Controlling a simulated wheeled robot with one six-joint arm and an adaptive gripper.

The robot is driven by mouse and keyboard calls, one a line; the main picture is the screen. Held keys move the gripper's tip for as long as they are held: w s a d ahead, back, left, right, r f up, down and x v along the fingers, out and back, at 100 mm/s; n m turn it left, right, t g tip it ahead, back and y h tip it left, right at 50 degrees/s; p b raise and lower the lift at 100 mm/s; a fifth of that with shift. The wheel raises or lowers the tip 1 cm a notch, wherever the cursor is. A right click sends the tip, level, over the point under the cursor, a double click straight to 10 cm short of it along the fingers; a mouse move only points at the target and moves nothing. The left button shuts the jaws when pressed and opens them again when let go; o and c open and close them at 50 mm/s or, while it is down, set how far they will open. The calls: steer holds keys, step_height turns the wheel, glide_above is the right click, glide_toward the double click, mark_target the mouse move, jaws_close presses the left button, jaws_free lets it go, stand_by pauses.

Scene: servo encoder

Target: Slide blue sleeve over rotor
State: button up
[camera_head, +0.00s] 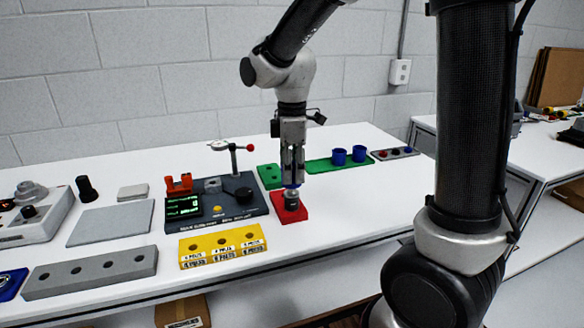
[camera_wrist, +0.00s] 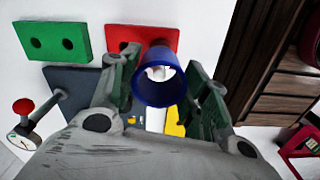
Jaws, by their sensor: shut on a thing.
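The blue sleeve (camera_wrist: 157,95) is an open ring held between the fingers of my gripper (camera_head: 292,183), which also shows in the wrist view (camera_wrist: 161,78). In the head view only a thin bit of blue shows at the fingertips. Below stands a dark grey cylinder with a light top, seemingly the rotor (camera_head: 291,202), on a red block (camera_head: 303,213). The red block also shows in the wrist view (camera_wrist: 143,37). Through the sleeve's bore I see a pale surface. The sleeve is over or at the rotor's top; I cannot tell whether they touch.
Two more blue sleeves (camera_head: 339,157) stand on a green plate (camera_head: 320,166) behind. A dark test unit (camera_head: 230,211) with a dial-gauge stand (camera_head: 234,158) is close on the left. A yellow block (camera_head: 222,246) lies in front. The table right of the red block is clear.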

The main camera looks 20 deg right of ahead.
steer(key=shift+f, duration=0.1)
steer(key=shift+f, duration=0.8)
steer(key=shift+f, duration=0.2)
steer(key=shift+f, duration=0.75)
steer(key=o, duration=0.9)
steer(key=shift+o, duration=1.4)
